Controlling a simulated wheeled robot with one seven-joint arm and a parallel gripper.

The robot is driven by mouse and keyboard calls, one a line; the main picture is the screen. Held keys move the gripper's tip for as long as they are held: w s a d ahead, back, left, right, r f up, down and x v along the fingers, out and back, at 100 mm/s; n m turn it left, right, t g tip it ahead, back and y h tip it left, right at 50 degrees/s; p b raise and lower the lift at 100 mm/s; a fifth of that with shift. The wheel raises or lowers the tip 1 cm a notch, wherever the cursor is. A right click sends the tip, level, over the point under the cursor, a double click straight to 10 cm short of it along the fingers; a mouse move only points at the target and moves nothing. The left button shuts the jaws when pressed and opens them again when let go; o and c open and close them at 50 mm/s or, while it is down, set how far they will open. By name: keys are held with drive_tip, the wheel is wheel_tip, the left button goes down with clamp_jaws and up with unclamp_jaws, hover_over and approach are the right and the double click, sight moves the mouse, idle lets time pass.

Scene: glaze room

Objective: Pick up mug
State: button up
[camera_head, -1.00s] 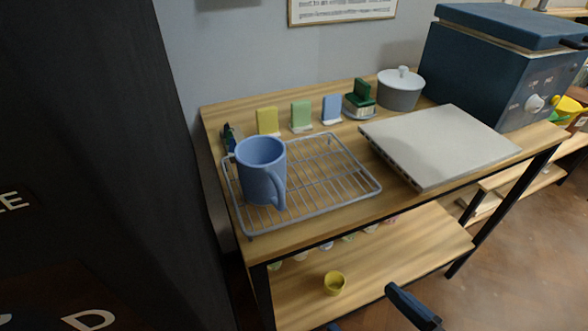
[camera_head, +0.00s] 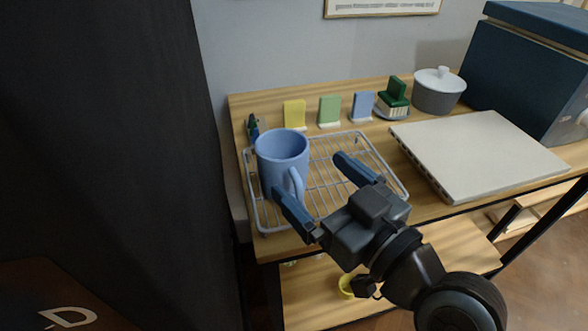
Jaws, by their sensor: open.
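The blue mug (camera_head: 281,153) stands upright on the wire rack (camera_head: 388,175) at the left end of the wooden table, its handle toward the front right. My gripper (camera_head: 310,178) has come in from the lower right, with its two dark blue fingers spread wide apart. The left finger overlaps the mug's lower front near the handle in the picture; I cannot tell whether it touches. The right finger lies over the rack, to the right of the mug. Nothing is held between the fingers.
A pale slab (camera_head: 478,150) lies right of the rack. Yellow (camera_head: 294,113), green (camera_head: 329,109) and blue (camera_head: 362,105) upright tiles, a green brush (camera_head: 395,97) and a lidded grey pot (camera_head: 438,92) line the back. A dark panel (camera_head: 110,150) fills the left. A yellow cup (camera_head: 347,285) is on the lower shelf.

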sight(298, 167)
drive_tip(key=x, duration=0.2)
drive_tip(key=p+x, duration=0.1)
drive_tip(key=x, duration=0.3)
drive_tip(key=shift+w+a+f, duration=0.15)
drive_tip(key=shift+f, duration=0.15)
drive_tip(key=shift+c, duration=0.4)
drive_tip(key=c, duration=1)
